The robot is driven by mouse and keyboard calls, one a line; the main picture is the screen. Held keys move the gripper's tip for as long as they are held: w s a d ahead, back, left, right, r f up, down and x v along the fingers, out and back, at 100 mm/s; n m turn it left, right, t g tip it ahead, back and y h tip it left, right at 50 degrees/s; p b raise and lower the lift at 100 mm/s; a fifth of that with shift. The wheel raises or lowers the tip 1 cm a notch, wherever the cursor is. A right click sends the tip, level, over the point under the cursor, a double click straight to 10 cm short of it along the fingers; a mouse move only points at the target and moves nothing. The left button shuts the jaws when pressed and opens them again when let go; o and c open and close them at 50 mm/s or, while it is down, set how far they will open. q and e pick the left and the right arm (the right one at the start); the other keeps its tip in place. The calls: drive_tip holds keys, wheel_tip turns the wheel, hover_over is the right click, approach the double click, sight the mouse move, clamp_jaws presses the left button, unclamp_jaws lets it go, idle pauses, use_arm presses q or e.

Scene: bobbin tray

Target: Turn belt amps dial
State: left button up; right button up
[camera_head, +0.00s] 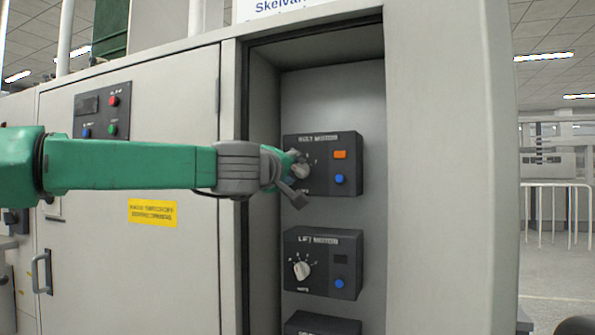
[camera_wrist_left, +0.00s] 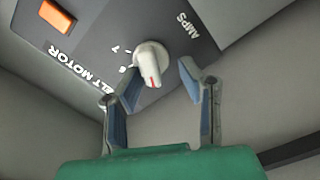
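In the head view the dial (camera_head: 303,171) is partly covered by my left gripper (camera_head: 296,178). In the left wrist view the gripper (camera_wrist_left: 160,88) is open, one finger on each side of the dial's near end, with gaps between. My right gripper is not in view.
The lift motor box (camera_head: 322,262) with its own white dial (camera_head: 302,270) is below, and another box (camera_head: 322,323) below that. The recess side walls and the cabinet front (camera_head: 440,180) stand close around my arm.

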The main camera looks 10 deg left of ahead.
use_arm(q)
drive_tip(key=shift+a, duration=0.2)
drive_tip(key=shift+d, duration=1.15)
clamp_jaws()
drive_tip(key=shift+d, duration=0.15)
drive_tip(key=shift+w+a, duration=0.2)
drive_tip(key=shift+a, duration=0.3)
drive_tip(key=shift+s+d+r+m+p, duration=0.1)
drive_tip(key=shift+d+r+m+p, duration=0.15)
drive_tip(key=shift+m+p, duration=0.7)
drive_tip(key=m+p, duration=0.3)
drive_tip(key=shift+a+r+p, duration=0.1)
drive_tip(key=shift+a+p, duration=0.05)
drive_tip(key=shift+p, duration=0.2)
drive_tip(key=m+p, duration=0.2)
drive_tip(key=shift+m, duration=0.35)
drive_tip(key=m+p, duration=0.2)
drive_tip(key=m, duration=0.1)
drive_tip(key=shift+m, duration=0.3)
drive_tip(key=shift+m+p, duration=0.75)
drive_tip(key=shift+m, duration=1.55)
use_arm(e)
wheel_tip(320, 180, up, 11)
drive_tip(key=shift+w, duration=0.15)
